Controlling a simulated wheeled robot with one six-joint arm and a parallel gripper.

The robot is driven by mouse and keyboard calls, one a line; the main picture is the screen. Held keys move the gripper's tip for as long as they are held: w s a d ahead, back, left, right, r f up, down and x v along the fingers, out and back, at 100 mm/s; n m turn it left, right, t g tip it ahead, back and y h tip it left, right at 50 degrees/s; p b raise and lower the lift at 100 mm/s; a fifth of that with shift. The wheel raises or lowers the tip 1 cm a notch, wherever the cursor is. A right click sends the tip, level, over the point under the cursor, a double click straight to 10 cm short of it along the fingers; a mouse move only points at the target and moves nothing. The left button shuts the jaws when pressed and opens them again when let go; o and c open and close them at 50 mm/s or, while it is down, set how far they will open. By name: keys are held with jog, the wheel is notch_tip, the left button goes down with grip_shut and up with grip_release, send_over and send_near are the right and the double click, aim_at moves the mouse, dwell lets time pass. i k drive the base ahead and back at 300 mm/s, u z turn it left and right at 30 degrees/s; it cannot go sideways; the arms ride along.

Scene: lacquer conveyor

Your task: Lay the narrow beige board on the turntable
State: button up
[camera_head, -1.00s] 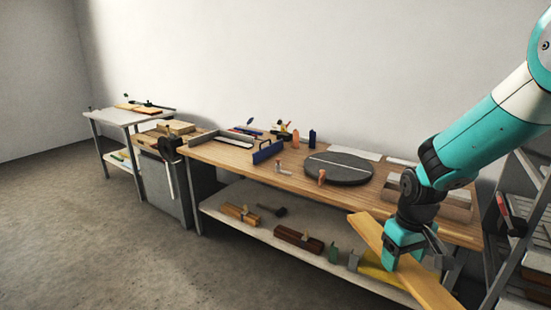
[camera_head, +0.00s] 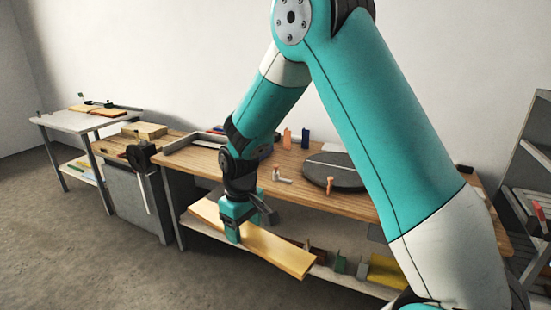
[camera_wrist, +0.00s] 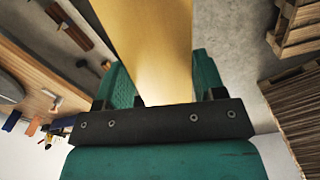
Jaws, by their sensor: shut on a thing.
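My gripper (camera_head: 236,222) is shut on a long yellowish-beige board (camera_head: 278,250). The board is held level or nearly so, in front of the workbench and below its top edge. In the wrist view the board (camera_wrist: 152,45) runs away between my two green fingers (camera_wrist: 160,88). The dark round turntable (camera_head: 330,170) lies on the bench top, to the right of and behind my gripper. A light line crosses its top, and my arm hides its right part. The board is apart from the turntable.
The wooden workbench (camera_head: 200,157) has an orange bottle (camera_head: 287,139) and a blue bottle (camera_head: 305,138) at the back. A small clamp-like piece (camera_head: 330,184) stands at the turntable's front edge. A yellow block (camera_head: 390,270) lies on the lower shelf. The floor at left is clear.

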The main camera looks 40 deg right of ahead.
aim_at(340, 167)
jog(key=z, duration=0.05)
jog(key=i, duration=1.65)
jog(key=z, duration=0.85)
jog(key=i, duration=0.95)
jog(key=z, duration=1.25)
jog(key=i, duration=0.35)
jog(key=z, duration=0.3)
